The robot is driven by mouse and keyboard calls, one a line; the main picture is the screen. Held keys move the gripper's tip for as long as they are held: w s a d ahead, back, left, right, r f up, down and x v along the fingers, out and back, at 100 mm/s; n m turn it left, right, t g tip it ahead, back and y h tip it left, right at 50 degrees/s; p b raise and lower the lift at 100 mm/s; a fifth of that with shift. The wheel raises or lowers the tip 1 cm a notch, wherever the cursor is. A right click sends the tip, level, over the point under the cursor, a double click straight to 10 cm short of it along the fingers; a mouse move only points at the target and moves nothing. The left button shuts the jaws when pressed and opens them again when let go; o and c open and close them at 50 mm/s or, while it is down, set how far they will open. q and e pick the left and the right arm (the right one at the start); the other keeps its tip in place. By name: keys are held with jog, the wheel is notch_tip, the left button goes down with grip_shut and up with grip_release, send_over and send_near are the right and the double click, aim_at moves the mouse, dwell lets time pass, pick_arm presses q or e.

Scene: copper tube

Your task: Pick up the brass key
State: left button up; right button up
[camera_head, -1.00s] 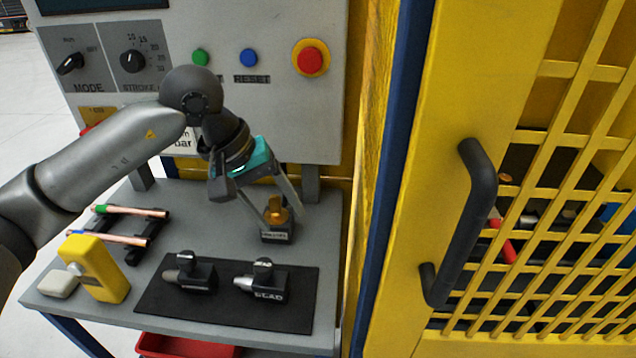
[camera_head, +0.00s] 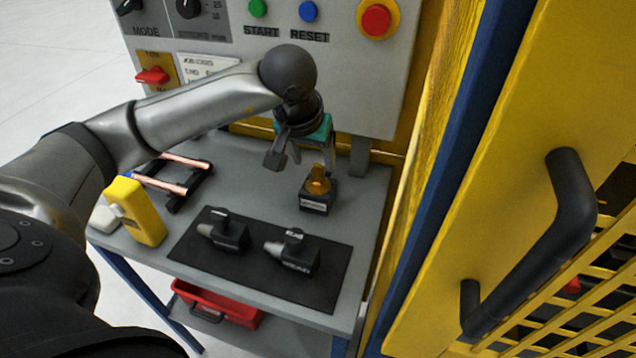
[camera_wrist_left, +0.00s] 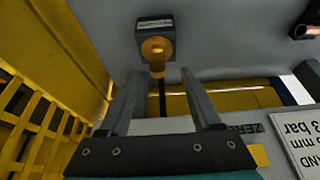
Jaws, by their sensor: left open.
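The brass key (camera_head: 318,181) stands upright in a small dark block (camera_head: 318,201) on the grey bench, near its back right. My left gripper (camera_head: 312,164) is open and empty, behind and just above the key. In the left wrist view the key (camera_wrist_left: 157,50) lies just ahead of the open fingertips (camera_wrist_left: 158,76), roughly centred between them, with no clear contact. My right gripper is not in view.
Two dark fixtures (camera_head: 226,235) (camera_head: 294,255) stand on a black mat (camera_head: 310,290) in front of the key. Copper tubes (camera_head: 185,161) rest on a rack at left, near a yellow device (camera_head: 140,210). A control panel (camera_head: 350,75) rises behind; a yellow door (camera_head: 500,150) stands at right.

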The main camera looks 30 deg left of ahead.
aim_at(317, 166)
pick_arm(q)
jog(key=x, duration=0.5)
jog(key=shift+w, duration=0.25)
jog(key=shift+d, duration=0.1)
grip_shut()
dwell(0.3)
